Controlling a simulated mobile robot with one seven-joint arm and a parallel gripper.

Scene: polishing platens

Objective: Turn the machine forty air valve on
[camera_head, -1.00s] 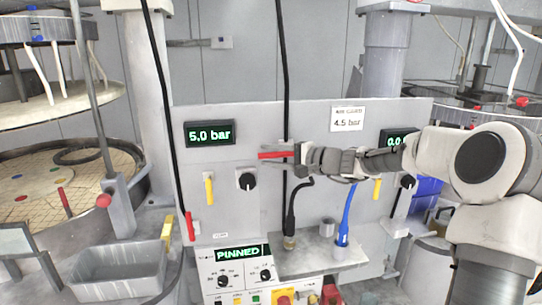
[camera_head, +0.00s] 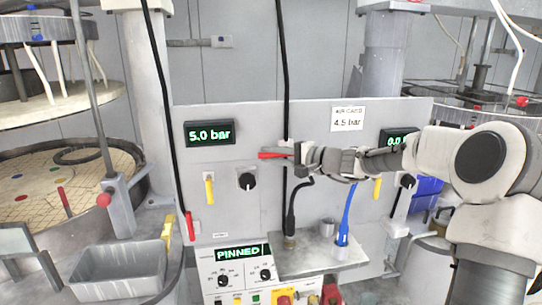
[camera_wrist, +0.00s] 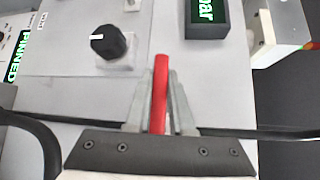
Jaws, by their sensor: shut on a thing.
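A red lever handle (camera_head: 275,155) lies nearly level in front of the upright black hose, on the grey panel (camera_head: 260,120). My gripper (camera_head: 298,153) is shut on this red handle, reaching in from the right. In the wrist view the red handle (camera_wrist: 160,95) runs between the two grey fingers (camera_wrist: 160,105) and its end sticks out past them. The handle's pivot and valve body are mostly hidden by the gripper. I cannot read a machine number on the valve. Another red lever (camera_head: 190,226) hangs down at the panel's left edge.
The left display (camera_head: 209,132) reads 5.0 bar; the right display (camera_head: 392,138) is partly hidden by my arm. A white card (camera_head: 347,118) reads 4.5 bar. Black knobs (camera_head: 247,181) and yellow levers (camera_head: 209,189) sit below. The control box's screen (camera_head: 242,253) reads PINNED.

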